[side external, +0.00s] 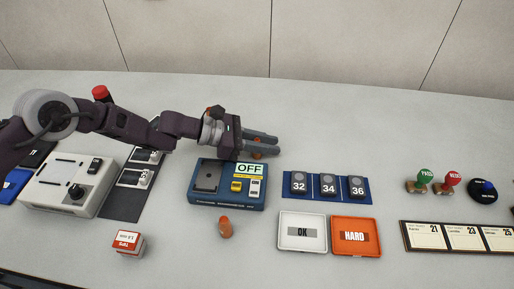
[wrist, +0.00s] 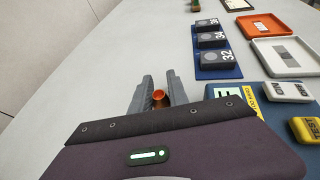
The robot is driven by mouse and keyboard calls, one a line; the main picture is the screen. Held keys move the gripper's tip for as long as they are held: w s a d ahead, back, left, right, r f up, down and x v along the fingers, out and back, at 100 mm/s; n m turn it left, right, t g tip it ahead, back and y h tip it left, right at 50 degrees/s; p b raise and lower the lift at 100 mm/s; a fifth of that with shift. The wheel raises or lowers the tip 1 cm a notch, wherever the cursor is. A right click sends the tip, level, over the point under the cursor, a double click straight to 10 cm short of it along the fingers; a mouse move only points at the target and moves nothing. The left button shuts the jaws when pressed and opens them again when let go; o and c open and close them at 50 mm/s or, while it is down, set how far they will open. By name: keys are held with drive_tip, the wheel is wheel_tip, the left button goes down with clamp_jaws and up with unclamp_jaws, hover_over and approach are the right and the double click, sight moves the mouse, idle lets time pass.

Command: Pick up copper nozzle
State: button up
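The copper nozzle (wrist: 160,98) is between the two grey fingers of my gripper (wrist: 161,90) in the wrist view, with its round open top showing. The fingers lie close against both its sides, and my gripper looks shut on it. In the side external view my gripper (side external: 262,146) is low over the table behind the blue OFF panel, and bits of the copper nozzle (side external: 257,155) show between and below the fingers. Whether it touches the table is hidden.
A second copper-coloured piece (side external: 225,228) stands in front of the blue OFF panel (side external: 228,185). A blue rack (side external: 327,198) holds blocks 32, 34 and 36. A white OK tray (side external: 302,244) and orange HARD tray (side external: 356,249) lie in front. The table behind is clear.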

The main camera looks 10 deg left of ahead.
clamp_jaws()
wheel_tip(320, 180, up, 10)
wheel_tip(320, 180, up, 7)
drive_tip(key=w+a+n+t+y, duration=0.15)
drive_tip(key=w+a, duration=0.25)
drive_tip(key=a, duration=0.9)
drive_tip(key=w+a+n+t+y, duration=0.1)
drive_tip(key=w+a+n+t, duration=0.25)
drive_tip(key=a, duration=0.95)
drive_tip(key=s+a+n+t+y, duration=0.2)
drive_tip(key=s+a, duration=0.1)
drive_tip(key=a, duration=0.9)
drive_tip(key=s+a+n+t+y, duration=0.15)
drive_tip(key=s+a, duration=0.25)
drive_tip(key=a, duration=0.8)
drive_tip(key=s+a+n+t+y, duration=0.1)
drive_tip(key=s+a+n+y, duration=0.15)
drive_tip(key=a, duration=0.95)
wheel_tip(320, 180, down, 15)
drive_tip(key=shift+s+f, duration=0.15)
drive_tip(key=shift+f, duration=0.05)
